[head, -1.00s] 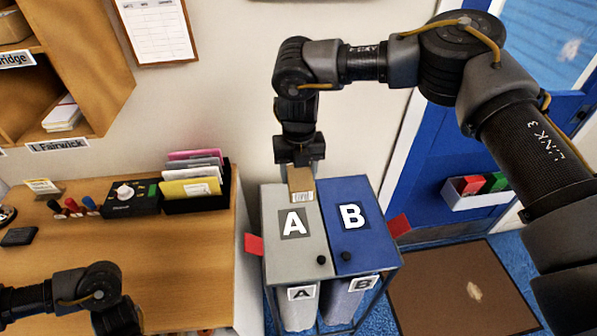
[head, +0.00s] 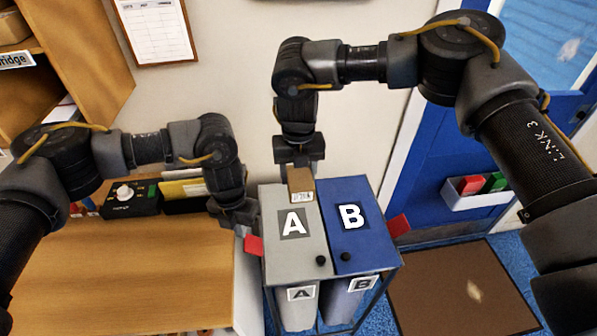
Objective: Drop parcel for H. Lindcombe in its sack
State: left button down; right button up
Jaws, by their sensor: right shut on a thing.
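The parcel (head: 300,187), a small brown box with a white barcode label, hangs from my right gripper (head: 299,168), which is shut on it. It is above the back part of the grey lid marked A (head: 291,240). The blue lid marked B (head: 351,232) lies beside it; both lids are down. Under them hang sack A (head: 300,312) and sack B (head: 343,303). My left gripper (head: 240,220) is at the left edge of the stand, just above a red tab (head: 254,245). Its jaws are too dark to read, and contact is unclear. No name is readable on the parcel.
The wooden desk (head: 120,285) fills the left, with a control box (head: 132,198) behind my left arm. A second red tab (head: 399,226) sticks out at the stand's right. A blue door (head: 440,160) and brown mat (head: 460,300) are to the right.

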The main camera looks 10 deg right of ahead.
pick_arm(q)
jog(key=shift+w+d+r+m+t, duration=0.35)
jog(key=shift+w+r+m, duration=0.1)
jog(key=shift+w+m, duration=0.2)
